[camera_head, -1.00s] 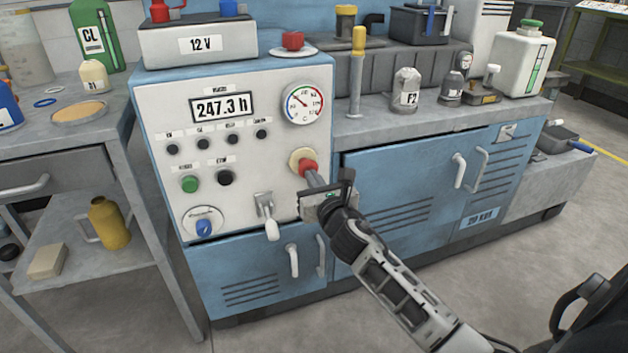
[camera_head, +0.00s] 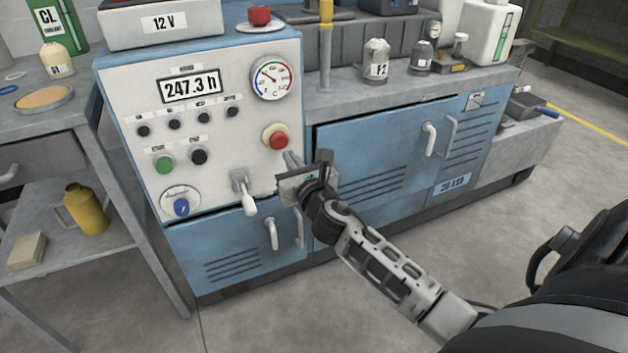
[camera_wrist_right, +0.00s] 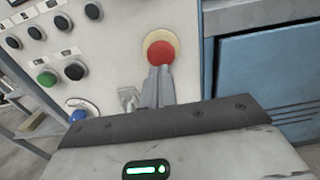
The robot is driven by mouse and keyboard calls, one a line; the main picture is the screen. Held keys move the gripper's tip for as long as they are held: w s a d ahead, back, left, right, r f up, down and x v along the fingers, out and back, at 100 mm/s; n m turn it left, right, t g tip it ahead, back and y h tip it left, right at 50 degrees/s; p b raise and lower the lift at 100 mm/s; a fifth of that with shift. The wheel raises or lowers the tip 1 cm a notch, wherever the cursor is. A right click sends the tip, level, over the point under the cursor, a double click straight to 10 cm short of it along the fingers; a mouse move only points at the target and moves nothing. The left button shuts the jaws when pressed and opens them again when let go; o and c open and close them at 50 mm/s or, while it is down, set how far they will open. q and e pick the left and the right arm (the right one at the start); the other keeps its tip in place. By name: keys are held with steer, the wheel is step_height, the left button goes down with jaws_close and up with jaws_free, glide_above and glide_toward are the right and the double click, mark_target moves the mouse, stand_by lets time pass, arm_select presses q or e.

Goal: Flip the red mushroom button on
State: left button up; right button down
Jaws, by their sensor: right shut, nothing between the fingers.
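The red mushroom button (camera_head: 277,137) sits on a pale yellow round base on the white control panel (camera_head: 221,136), right of the black buttons and below the gauge. It also shows in the right wrist view (camera_wrist_right: 162,53), just beyond the fingertips. My right gripper (camera_head: 291,158) is shut and empty, in front of and a little below the button. In the right wrist view its closed fingers (camera_wrist_right: 158,72) point at the button and overlap its lower edge. I cannot tell whether they touch it. My left gripper is not in view.
A white-handled lever (camera_head: 246,194) hangs low on the panel, left of my right gripper. A green button (camera_head: 164,164) and a blue knob (camera_head: 181,207) are farther left. Blue cabinet doors with a white handle (camera_head: 430,139) stand to the right. Another red button (camera_head: 260,16) sits on top.

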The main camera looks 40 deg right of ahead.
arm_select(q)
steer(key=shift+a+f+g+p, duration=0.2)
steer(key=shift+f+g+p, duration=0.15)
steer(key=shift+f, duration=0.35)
arm_select(e)
steer(key=v, duration=0.9)
steer(key=shift+s, duration=0.25)
steer(key=shift+a+f, duration=0.1)
